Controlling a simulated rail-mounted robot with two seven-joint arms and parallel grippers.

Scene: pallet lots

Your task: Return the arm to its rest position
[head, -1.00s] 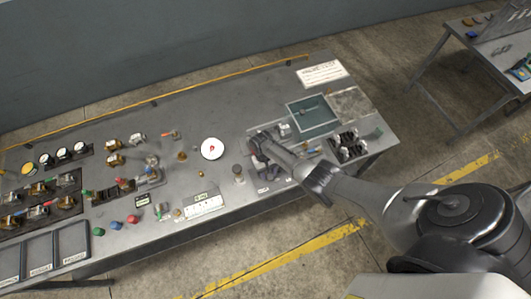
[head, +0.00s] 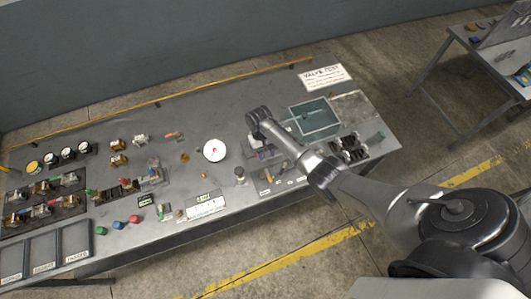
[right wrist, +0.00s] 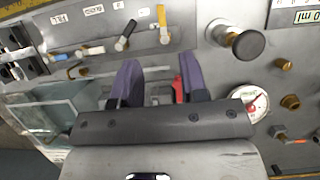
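My right arm (head: 300,155) reaches in from the right over the grey workbench (head: 215,115). Its dark wrist end (head: 258,119) is above the bench, left of the teal-lined tray. In the right wrist view my right gripper (right wrist: 158,78) shows two purple-grey fingers standing apart, with nothing clearly held between them. A small red part shows by the right finger and seems to lie beyond it on the bench. My left gripper is not in view.
A white round gauge (head: 214,150) lies left of the arm. The teal-lined tray (head: 315,117) and a valve sign (head: 325,77) are at the right end. Several valves and fittings cover the left side. A second table (head: 490,55) stands at upper right.

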